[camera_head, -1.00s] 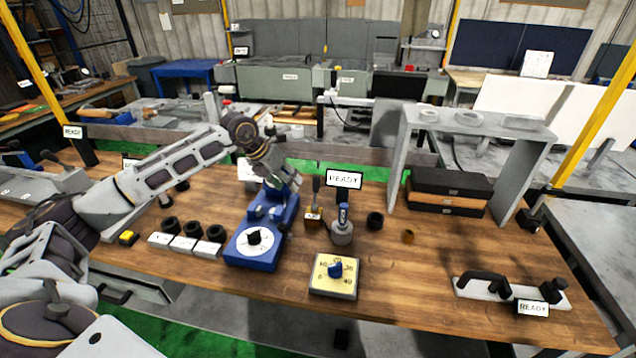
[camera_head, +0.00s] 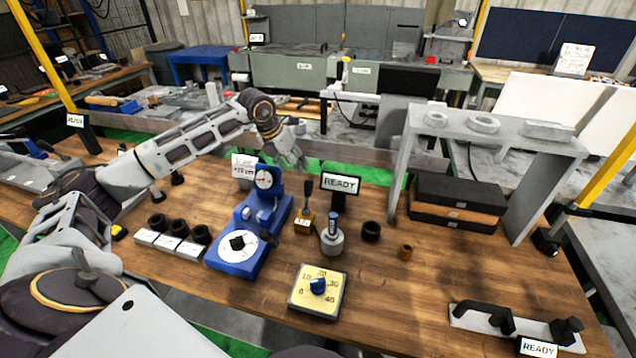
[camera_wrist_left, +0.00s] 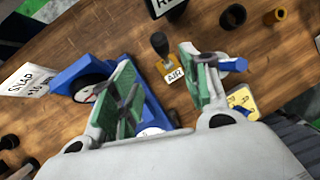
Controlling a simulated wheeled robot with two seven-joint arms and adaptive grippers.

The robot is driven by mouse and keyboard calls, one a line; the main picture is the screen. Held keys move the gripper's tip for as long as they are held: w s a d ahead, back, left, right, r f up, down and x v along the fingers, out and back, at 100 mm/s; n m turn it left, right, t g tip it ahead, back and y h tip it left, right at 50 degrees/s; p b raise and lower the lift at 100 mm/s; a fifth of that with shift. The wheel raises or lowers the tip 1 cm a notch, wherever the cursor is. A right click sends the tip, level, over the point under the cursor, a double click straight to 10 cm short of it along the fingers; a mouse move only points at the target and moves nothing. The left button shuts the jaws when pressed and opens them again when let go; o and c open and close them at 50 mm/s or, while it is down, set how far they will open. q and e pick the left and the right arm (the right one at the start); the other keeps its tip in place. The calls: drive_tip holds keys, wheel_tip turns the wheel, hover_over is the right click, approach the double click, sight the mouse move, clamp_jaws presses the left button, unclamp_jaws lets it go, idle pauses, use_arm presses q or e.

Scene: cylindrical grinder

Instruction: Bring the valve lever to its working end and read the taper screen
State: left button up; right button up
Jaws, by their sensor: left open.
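The valve lever (camera_head: 308,192) is a black-knobbed stick standing about upright on a small brass block labelled AIR (camera_head: 304,222). In the left wrist view the lever (camera_wrist_left: 161,46) shows between the fingertips, apart from them. My left gripper (camera_head: 300,163) is open and empty, behind and above the lever; its green-padded fingers (camera_wrist_left: 158,62) are spread in the wrist view. A dark-framed screen reading READY (camera_head: 341,184) stands just right of the lever; I cannot tell whether it is the taper screen. My right gripper is not in view.
A blue dial-gauge stand (camera_head: 240,255) is left of the lever. A grey cylinder with a blue top (camera_head: 332,240) is close on its right. A yellow dial plate (camera_head: 318,291) lies in front.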

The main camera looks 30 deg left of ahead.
sight(307, 183)
use_arm(q)
drive_tip(key=p+x, duration=0.2)
drive_tip(key=x, duration=1)
drive_tip(key=shift+w+d+f, duration=0.15)
drive_tip(key=shift+w+d, duration=0.05)
drive_tip(key=shift+w, duration=0.1)
drive_tip(key=shift+w+f, duration=0.2)
drive_tip(key=shift+f, duration=0.4)
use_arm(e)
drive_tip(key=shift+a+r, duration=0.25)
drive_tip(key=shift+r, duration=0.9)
use_arm(q)
drive_tip(key=shift+c, duration=0.4)
